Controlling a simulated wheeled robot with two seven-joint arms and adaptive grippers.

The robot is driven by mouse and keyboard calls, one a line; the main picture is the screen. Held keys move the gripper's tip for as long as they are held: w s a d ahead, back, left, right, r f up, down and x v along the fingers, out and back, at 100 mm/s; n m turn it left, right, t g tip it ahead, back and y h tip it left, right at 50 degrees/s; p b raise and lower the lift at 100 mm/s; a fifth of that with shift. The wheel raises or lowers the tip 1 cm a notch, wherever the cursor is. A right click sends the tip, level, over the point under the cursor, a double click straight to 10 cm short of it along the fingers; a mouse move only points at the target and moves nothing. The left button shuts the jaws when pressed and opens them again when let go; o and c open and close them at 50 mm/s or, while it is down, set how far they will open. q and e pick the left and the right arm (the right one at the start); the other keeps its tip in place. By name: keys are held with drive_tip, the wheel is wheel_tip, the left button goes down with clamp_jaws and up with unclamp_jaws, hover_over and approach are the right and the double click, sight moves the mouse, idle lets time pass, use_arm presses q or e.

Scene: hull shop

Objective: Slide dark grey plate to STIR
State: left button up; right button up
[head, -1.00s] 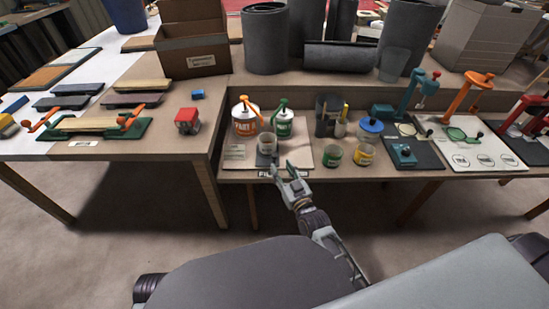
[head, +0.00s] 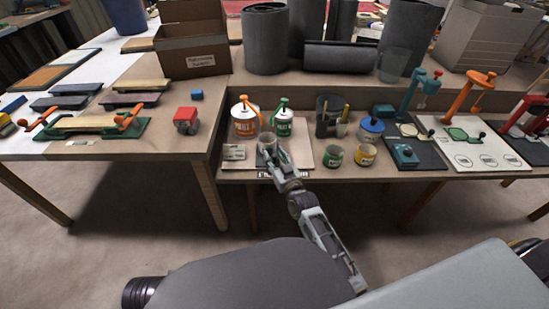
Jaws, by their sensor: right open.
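My right gripper (head: 270,155) is open at the near side of a small greyish cup (head: 267,138). The cup stands on a pale board (head: 300,157) at the front of the right-hand bench. A small dark grey base, probably the dark grey plate, showed under the cup earlier; the gripper now mostly hides it. I cannot tell whether the fingers touch it. A label (head: 282,175) on the board's front edge is partly covered by my arm, and I cannot read STIR anywhere. My left gripper is not in view.
An orange-topped can (head: 245,122) and a green-topped can (head: 283,126) stand just behind the cup. A green pot (head: 334,156) and a yellow pot (head: 364,154) stand to the right.

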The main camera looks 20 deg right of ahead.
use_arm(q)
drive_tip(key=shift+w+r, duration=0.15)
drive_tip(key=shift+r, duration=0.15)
use_arm(e)
drive_tip(key=shift+w, duration=0.15)
drive_tip(key=shift+c, duration=0.3)
clamp_jaws()
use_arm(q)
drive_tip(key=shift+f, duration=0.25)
use_arm(e)
drive_tip(key=shift+d, duration=0.1)
